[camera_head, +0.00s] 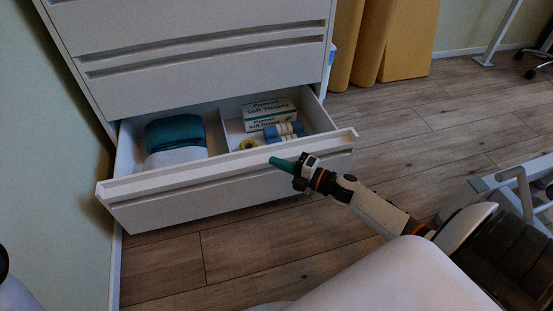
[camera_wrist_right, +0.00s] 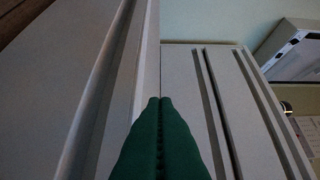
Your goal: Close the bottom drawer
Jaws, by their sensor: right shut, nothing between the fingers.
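The bottom drawer (camera_head: 225,186) of the white cabinet is pulled out in the head view. It holds a teal rolled towel (camera_head: 175,131), a white roll, a tissue box (camera_head: 268,112) and several blue and tan rolls. My right gripper (camera_head: 272,161) has green fingers, shut and empty, at the top edge of the drawer front, right of its middle. In the right wrist view the shut fingertips (camera_wrist_right: 160,99) point along the pale drawer front; I cannot tell whether they touch it. My left gripper is not in view.
The upper drawers (camera_head: 200,70) of the cabinet are shut. A green wall (camera_head: 50,170) stands close on the left. Yellow mats (camera_head: 405,40) lean at the back right. A metal frame (camera_head: 510,185) stands at the right. The wooden floor before the drawer is clear.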

